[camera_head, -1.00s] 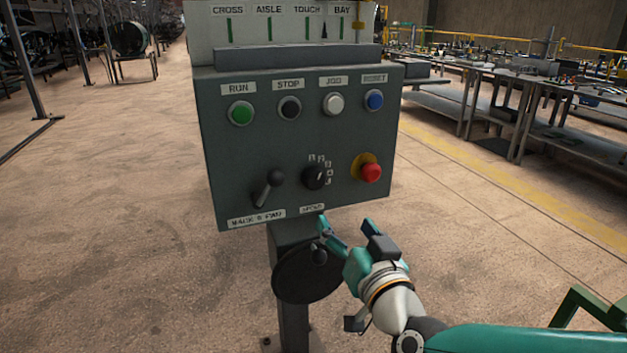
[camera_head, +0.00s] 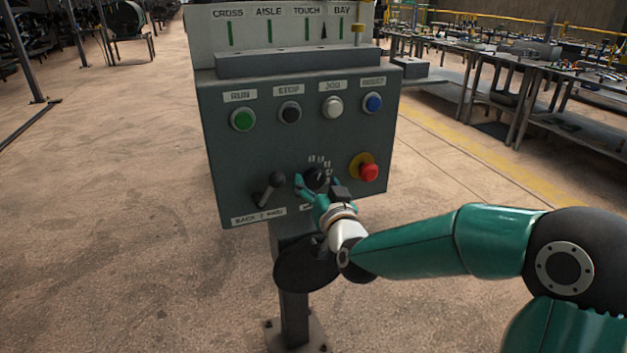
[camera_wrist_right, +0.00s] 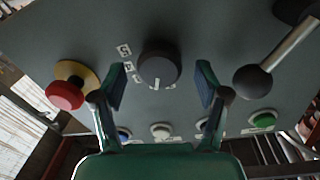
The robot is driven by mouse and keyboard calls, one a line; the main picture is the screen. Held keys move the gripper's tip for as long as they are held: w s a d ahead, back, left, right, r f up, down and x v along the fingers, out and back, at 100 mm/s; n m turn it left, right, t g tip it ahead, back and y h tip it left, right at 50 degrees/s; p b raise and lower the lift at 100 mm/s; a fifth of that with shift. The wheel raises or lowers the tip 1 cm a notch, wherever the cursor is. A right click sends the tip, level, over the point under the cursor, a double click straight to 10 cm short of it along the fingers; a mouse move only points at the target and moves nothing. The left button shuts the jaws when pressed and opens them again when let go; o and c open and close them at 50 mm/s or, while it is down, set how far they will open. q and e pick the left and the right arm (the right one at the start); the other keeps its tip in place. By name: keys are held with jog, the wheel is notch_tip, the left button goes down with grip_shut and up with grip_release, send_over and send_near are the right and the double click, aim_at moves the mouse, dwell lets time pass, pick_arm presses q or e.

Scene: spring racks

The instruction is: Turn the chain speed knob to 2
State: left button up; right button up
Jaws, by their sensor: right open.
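The black chain speed knob (camera_head: 316,178) is on the lower middle of the grey control panel (camera_head: 230,165). It also shows in the right wrist view (camera_wrist_right: 159,64), with a pale pointer mark and small number plates beside it. My right gripper (camera_head: 318,183) is at the knob, its fingers apart on either side. In the right wrist view my right gripper (camera_wrist_right: 160,85) is open, with the knob between the fingertips and a visible gap on each side. The number that the pointer marks is too small to tell. My left gripper is not in view.
A lever with a ball end (camera_head: 272,188) is left of the knob. A red mushroom button (camera_head: 369,172) on a yellow base is right of it. Green (camera_head: 243,119), black, white and blue buttons line the row above. Workbenches stand at the right.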

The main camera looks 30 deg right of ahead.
jog(key=shift+w+d, duration=0.15)
jog(key=shift+w, duration=0.4)
jog(key=c, duration=1.2)
jog(key=shift+o, duration=0.2)
jog(key=shift+f+m+b, duration=0.15)
jog(key=shift+m+b, duration=0.15)
jog(key=shift+b, duration=0.65)
jog(key=shift+m, duration=0.3)
jog(key=o, duration=1.2)
jog(key=shift+c, duration=0.2)
